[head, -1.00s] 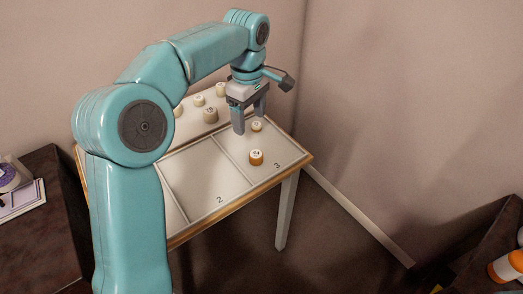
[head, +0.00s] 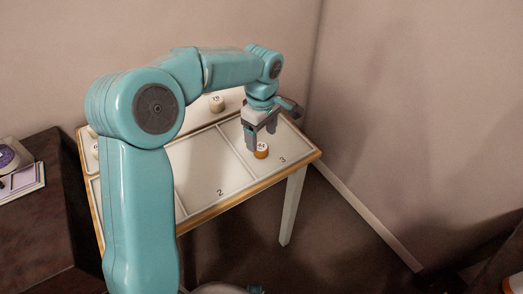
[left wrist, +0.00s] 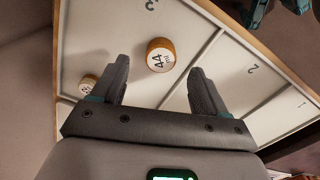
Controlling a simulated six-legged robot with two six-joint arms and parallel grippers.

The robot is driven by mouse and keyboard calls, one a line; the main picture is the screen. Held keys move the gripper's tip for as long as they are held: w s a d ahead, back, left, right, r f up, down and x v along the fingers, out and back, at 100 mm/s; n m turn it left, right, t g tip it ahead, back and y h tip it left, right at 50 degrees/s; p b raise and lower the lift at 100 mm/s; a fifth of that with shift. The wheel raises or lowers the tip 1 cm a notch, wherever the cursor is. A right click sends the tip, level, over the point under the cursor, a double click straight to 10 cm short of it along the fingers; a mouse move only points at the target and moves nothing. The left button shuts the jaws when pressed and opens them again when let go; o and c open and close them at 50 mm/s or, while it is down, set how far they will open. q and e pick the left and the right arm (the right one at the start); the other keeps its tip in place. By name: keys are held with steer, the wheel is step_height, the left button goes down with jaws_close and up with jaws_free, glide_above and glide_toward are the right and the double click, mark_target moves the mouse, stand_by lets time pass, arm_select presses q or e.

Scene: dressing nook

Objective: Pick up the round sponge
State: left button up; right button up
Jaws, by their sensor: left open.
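I see no thing that I can surely call the round sponge. A short round amber piece with a white top marked 44 (head: 262,151) stands in section 3 of the table. It also shows in the left wrist view (left wrist: 160,55), ahead of the fingers and roughly between them. My left gripper (head: 261,139) is open, fingers pointing down, close behind and above this piece. No grip on it shows. A second pale round piece (left wrist: 88,85) lies beside the left finger in the wrist view.
The table (head: 222,205) has a pale top split by strips into numbered sections; section 2 looks bare. A pale round piece (head: 217,103) stands on the back part. A dark cabinet (head: 45,225) stands at the left. Walls close in behind and to the right.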

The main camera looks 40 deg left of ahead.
mark_target(262, 147)
arm_select(q)
steer(key=f, duration=0.4)
steer(key=shift+s, duration=0.2)
steer(key=shift+w+d+f, duration=0.1)
steer(key=shift+w+f, duration=0.05)
steer(key=shift+f, duration=0.4)
steer(key=c, duration=1.1)
steer(key=shift+r, duration=0.1)
